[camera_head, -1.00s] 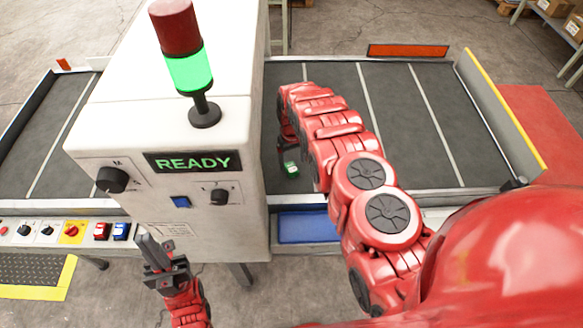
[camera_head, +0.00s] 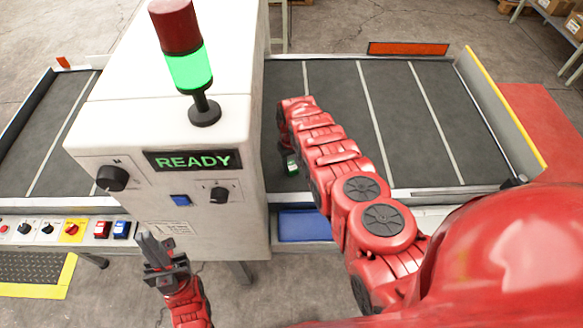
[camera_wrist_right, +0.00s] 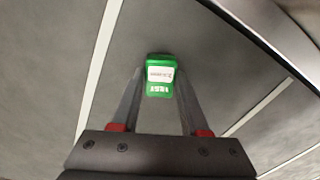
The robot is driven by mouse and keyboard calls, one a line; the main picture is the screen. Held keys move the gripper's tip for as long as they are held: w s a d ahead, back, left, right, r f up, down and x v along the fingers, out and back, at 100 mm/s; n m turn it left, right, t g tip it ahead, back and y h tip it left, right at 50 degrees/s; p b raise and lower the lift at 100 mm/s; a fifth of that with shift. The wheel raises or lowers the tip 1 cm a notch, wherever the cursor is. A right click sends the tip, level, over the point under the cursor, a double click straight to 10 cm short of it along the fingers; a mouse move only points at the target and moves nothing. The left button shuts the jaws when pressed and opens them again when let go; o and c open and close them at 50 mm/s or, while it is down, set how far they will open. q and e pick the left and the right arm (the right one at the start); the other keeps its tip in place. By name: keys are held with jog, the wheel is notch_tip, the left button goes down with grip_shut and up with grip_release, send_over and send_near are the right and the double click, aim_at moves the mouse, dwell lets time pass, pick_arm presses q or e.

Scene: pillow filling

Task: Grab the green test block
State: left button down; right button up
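The green test block (camera_head: 291,168) lies on the dark conveyor belt, just right of the white machine. In the right wrist view the block (camera_wrist_right: 159,77) shows a white label and sits between the fingertips of my right gripper (camera_wrist_right: 158,82). In the head view my right gripper (camera_head: 287,153) points down over the belt at the block, partly hidden by my arm. My left gripper (camera_head: 155,245) is in front of the machine, with its fingers close together; any gap is unclear.
The white machine (camera_head: 185,130) with a READY display and a lit green lamp (camera_head: 190,70) stands left of my right arm. A blue tray (camera_head: 304,225) is below the belt's front edge. The belt (camera_head: 430,120) is clear to the right.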

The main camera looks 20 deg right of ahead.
grip_shut()
jog(key=shift+r, duration=0.1)
